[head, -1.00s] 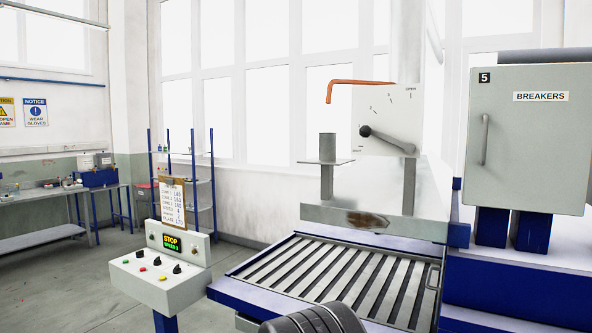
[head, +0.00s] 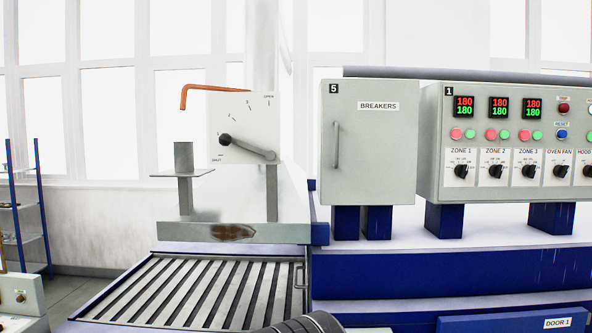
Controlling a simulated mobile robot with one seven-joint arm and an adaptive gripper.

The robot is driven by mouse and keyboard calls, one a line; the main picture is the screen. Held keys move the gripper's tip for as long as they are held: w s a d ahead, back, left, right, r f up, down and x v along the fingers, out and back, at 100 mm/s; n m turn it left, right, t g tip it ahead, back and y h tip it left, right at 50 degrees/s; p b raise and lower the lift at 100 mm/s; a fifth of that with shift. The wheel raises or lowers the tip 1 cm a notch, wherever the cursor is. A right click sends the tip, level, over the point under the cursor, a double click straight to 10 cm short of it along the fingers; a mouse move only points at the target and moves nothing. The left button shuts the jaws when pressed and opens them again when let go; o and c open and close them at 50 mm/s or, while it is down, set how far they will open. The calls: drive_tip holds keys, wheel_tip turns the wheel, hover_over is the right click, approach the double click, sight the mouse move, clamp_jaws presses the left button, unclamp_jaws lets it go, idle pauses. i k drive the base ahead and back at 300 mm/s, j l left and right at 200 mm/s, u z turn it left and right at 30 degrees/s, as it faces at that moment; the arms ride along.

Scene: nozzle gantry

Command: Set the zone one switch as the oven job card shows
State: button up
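The zone one switch (head: 461,171) is a black rotary knob on a white plate labelled ZONE 1, at the left of a grey control panel (head: 432,150) on the right of the head view. Its scale marks are too small to read, and I cannot tell its exact setting. Above it a display (head: 464,107) shows 180 in red over 180 in green. The oven job card is not in the current view; a clipboard with lines of print showed in the earlier frame. My gripper's fingers are not in view; only a dark rounded part of my arm shows at the bottom edge.
A grey BREAKERS cabinet (head: 367,150) with a handle stands left of the panel. A slatted conveyor (head: 200,290) and a lever plate (head: 240,128) are further left. An orange bent rod (head: 205,88) sticks out there. A blue beam (head: 400,272) runs below the panel.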

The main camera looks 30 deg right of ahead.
sight(461, 171)
drive_tip(key=z, duration=0.35)
drive_tip(key=l+z, duration=0.15)
drive_tip(key=z, duration=0.55)
